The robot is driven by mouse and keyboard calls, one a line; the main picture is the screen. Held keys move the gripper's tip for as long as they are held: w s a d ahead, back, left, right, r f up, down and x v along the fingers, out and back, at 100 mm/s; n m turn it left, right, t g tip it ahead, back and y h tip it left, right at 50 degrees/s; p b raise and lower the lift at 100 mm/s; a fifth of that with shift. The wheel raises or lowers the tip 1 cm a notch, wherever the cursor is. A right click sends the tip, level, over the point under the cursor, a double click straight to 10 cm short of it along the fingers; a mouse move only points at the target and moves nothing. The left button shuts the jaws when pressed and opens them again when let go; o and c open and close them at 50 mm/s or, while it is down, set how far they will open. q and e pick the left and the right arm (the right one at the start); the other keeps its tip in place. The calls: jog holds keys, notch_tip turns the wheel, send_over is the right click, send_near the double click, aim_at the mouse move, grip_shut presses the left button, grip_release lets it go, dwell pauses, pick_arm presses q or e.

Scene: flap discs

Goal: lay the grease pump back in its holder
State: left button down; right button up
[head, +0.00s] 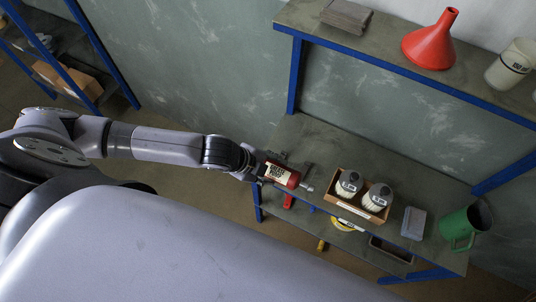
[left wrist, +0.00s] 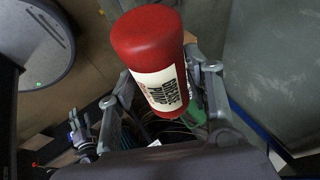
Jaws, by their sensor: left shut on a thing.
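The grease pump (head: 280,175) is a red cylinder with a pale label. My left gripper (head: 262,171) is shut on it and holds it over the left end of the grey workbench (head: 345,142). In the left wrist view the grease pump (left wrist: 150,50) stands out large between the two fingers of my left gripper (left wrist: 160,95), its rounded red end toward the camera. A dark fitting (head: 306,171) shows beside the pump's far end; I cannot tell whether it is the holder.
A cardboard box (head: 344,208) with two white-labelled bottles stands just right of the pump. Further right are a grey box (head: 414,222) and a green jug (head: 462,226). An upper shelf (head: 385,45) with a red funnel (head: 430,45) runs above the bench.

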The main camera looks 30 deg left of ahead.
pick_arm(q)
jog(key=w+f+b, duration=0.4)
jog(key=f, duration=0.1)
jog(key=w+f+b, duration=0.4)
jog(key=b, duration=0.1)
jog(key=w+f+b, duration=0.5)
jog(key=shift+w+d+f, duration=0.1)
jog(key=shift+d+f, duration=0.2)
jog(key=shift+f, duration=0.05)
jog(key=shift+f+b, duration=0.45)
jog(key=shift+f, duration=0.25)
jog(key=shift+f, duration=0.45)
jog(key=c, duration=0.7)
grip_release()
jog(key=shift+a+f, duration=0.1)
